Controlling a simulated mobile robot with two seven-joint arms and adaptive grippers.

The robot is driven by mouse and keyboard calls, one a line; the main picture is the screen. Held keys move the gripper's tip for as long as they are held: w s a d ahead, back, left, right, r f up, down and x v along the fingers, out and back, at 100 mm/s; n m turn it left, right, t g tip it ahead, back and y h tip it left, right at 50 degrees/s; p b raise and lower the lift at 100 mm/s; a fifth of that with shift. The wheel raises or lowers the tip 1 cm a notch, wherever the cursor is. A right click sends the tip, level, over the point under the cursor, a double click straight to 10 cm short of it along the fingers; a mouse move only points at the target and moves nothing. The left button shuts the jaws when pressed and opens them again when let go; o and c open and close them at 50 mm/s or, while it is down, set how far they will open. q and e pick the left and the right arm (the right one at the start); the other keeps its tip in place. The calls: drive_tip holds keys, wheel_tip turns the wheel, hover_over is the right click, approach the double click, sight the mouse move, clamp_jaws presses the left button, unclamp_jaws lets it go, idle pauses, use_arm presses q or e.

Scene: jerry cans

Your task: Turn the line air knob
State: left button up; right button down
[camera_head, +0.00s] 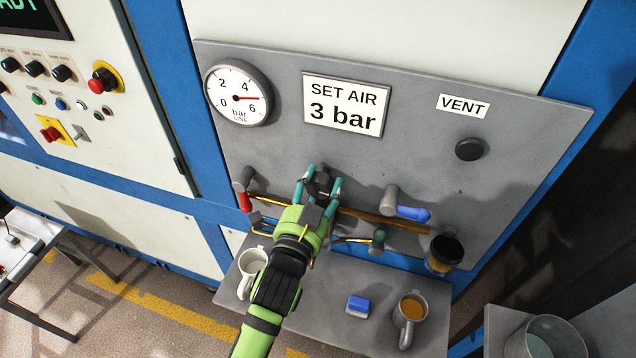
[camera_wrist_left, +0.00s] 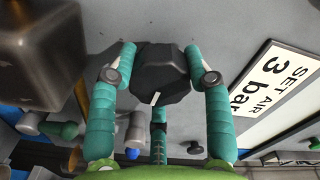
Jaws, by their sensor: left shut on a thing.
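The line air knob (camera_head: 322,183) is a dark, many-sided knob on the grey panel, below the SET AIR 3 bar sign (camera_head: 344,104). My left gripper (camera_head: 319,182) is shut on it, with teal fingers on either side. In the left wrist view the dark knob (camera_wrist_left: 160,72) sits between the fingertips, and a short white mark shows on its lower edge. The line gauge (camera_head: 238,93) is a round white dial marked in bar. Its red needle points right, between 4 and 6. My right gripper is not in view.
A red-handled valve (camera_head: 245,201) and a blue-handled valve (camera_head: 412,213) flank the knob. A round black vent button (camera_head: 469,149) is at right. Below, a shelf holds a white mug (camera_head: 252,268), a blue block (camera_head: 358,305) and a mug of brown liquid (camera_head: 411,312).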

use_arm(q)
drive_tip(key=n, duration=0.2)
drive_tip(key=r+n+p, duration=0.1)
drive_tip(key=n, duration=0.1)
drive_tip(key=shift+d, duration=0.1)
drive_tip(key=shift+w+r+n+p, duration=0.15)
drive_tip(key=shift+n+p, duration=0.25)
drive_tip(key=shift+n, duration=1.9)
drive_tip(key=o, duration=1.1)
drive_tip(key=shift+o, duration=0.2)
drive_tip(key=shift+f, duration=0.2)
